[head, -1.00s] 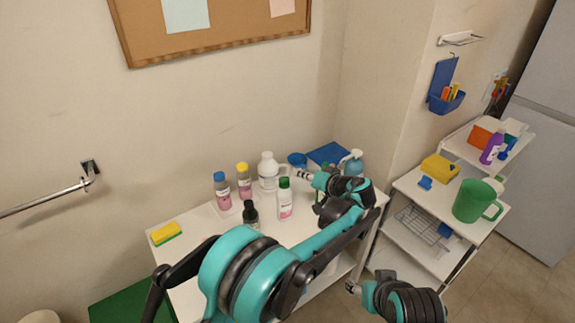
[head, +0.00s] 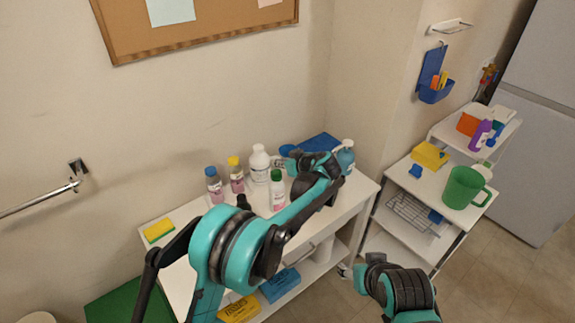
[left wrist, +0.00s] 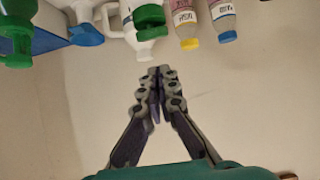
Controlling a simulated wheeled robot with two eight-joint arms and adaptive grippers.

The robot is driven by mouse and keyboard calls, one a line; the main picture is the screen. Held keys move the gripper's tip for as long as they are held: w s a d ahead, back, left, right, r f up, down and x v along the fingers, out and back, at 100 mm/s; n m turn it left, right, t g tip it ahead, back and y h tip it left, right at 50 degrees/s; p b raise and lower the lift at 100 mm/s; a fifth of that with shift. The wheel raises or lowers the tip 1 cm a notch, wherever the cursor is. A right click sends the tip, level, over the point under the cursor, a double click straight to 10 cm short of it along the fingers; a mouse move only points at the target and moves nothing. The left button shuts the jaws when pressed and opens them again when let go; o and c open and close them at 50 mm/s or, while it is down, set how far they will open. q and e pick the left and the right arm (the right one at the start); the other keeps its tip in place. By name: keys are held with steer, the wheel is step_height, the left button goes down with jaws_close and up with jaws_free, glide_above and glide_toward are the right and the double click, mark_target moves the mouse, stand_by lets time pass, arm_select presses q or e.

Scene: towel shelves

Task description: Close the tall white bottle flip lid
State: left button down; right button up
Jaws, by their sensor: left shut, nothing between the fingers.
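A tall white bottle with a green lid (head: 277,192) stands upright on the white shelf top. Its green lid also shows at the top of the left wrist view (left wrist: 149,16), in front of a white jug; whether the lid is open or shut I cannot tell. My left gripper (left wrist: 155,72) is shut and empty, its tips pointing toward the bottles and apart from the lid in that picture. In the head view its fingers are largely hidden by my arm, behind and right of the bottle.
The white jug (head: 259,163) stands close behind the bottle. Yellow-capped (head: 235,175) and blue-capped (head: 213,185) bottles, and a dark-capped one (head: 243,202), stand to the left. The shelf around the yellow sponge (head: 158,230) is clear.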

mark_target(280, 175)
arm_select(q)
steer(key=f, duration=0.2)
steer(key=s+d+f, duration=0.1)
steer(key=shift+b, duration=0.3)
steer(key=b, duration=0.1)
steer(key=f+t+b, duration=0.1)
steer(key=f+t+y+b, duration=0.1)
steer(key=b, duration=0.1)
steer(key=shift+s+d, duration=0.25)
steer(key=shift+s, duration=0.1)
steer(key=shift+r+y, duration=0.15)
steer(key=shift+y, duration=0.15)
steer(key=shift+r, duration=0.1)
stand_by(0.8)
